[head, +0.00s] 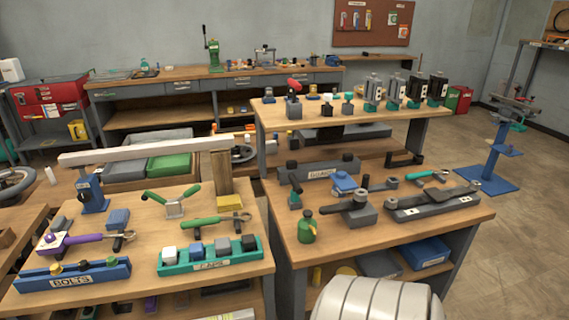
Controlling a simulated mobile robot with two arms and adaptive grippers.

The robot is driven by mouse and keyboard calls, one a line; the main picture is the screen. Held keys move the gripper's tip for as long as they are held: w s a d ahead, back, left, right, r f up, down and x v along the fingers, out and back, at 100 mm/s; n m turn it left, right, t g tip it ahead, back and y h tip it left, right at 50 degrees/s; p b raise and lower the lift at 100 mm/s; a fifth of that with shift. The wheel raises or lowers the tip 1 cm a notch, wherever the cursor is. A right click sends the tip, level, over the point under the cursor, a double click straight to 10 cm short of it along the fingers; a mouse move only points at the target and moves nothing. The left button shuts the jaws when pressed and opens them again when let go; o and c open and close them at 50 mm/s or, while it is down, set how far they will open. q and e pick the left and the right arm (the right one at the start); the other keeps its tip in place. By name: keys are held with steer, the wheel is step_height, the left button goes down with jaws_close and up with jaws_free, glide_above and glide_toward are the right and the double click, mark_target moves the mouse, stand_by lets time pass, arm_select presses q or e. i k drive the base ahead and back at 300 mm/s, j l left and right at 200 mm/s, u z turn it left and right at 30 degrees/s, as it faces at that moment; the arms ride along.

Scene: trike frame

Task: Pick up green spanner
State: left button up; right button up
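A tool with a long green handle and a metal end, which looks like the green spanner (215,221), lies on the left workbench (150,262). Its green end points left and its metal end points right, near a dark peg. It is behind the teal caps rack and in front of a wooden post. Neither of my grippers is in view.
A teal caps rack (210,263), a blue bolts rack (72,281) and a purple-handled tool (72,240) share the left bench. A two-handled green tool (172,202) stands behind. The right bench (425,228) holds a green bottle (307,228) and a teal-handled tool (426,175).

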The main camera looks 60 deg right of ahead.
mark_target(208, 222)
steer(key=z, duration=1.5)
